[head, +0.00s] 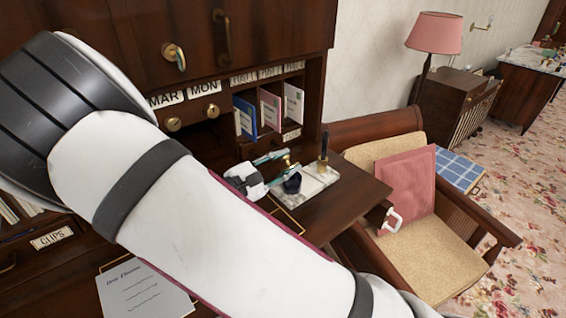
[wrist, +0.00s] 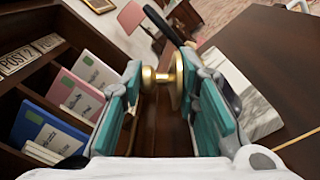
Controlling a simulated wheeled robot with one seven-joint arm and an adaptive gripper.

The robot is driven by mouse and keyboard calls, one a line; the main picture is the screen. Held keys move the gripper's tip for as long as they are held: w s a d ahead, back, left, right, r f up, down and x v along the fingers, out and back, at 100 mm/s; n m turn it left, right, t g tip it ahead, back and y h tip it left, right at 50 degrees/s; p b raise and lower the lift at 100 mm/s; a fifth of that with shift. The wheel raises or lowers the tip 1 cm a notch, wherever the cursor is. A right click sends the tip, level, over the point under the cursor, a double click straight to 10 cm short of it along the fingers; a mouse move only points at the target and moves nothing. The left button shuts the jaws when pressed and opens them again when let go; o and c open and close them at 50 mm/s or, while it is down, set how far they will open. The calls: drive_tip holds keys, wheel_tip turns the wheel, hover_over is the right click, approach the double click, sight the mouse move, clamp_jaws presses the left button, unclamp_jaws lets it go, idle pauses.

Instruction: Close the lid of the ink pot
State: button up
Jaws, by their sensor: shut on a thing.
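The brass lid (wrist: 178,82) of the ink pot stands on edge in the wrist view, its round knob (wrist: 150,76) towards me. My gripper (wrist: 160,80) has its teal fingers on either side of the lid's knob and is shut on it. In the head view, my gripper (head: 287,163) is over the marble stand (head: 318,181), with brass (head: 286,159) showing between its fingertips. A dark rounded shape, apparently the ink pot (head: 292,184), sits on the stand just below the fingers. The pot's opening is hidden.
A dark pen (head: 323,146) stands upright in a brass holder on the stand's far side. Pigeonholes with books and envelopes (head: 270,110) rise behind my gripper. A letter (head: 140,290) lies on the desk. A chair (head: 400,165) stands close at the right.

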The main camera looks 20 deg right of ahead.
drive_tip(key=o, duration=1)
